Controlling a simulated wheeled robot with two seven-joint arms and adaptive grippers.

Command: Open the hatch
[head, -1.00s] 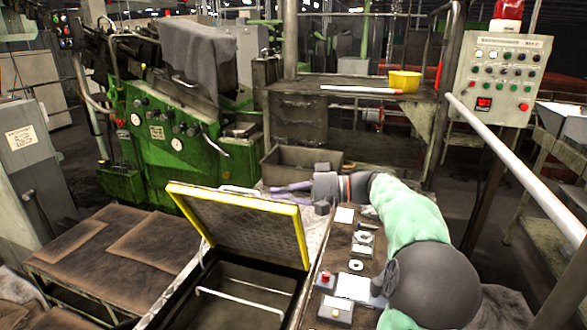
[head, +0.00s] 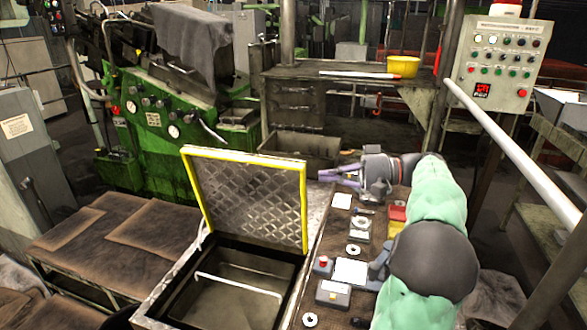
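The hatch lid (head: 250,195) is a metal tread plate with a yellow rim. It stands raised, close to upright, at the far side of its box. The hatch opening (head: 235,295) below is uncovered, with a pale bent bar (head: 240,283) across it. My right gripper (head: 328,176) is to the right of the lid's upper right corner, over the far end of the bench. Its purple fingers point left, look parted and hold nothing visible. They appear apart from the lid. My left gripper is not in view.
A narrow bench (head: 325,245) right of the hatch carries small parts and switch boxes. A green machine (head: 150,125) stands behind on the left. A control panel (head: 500,62) and a white rail (head: 515,140) are on the right. Low brown-topped platforms (head: 110,250) lie left.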

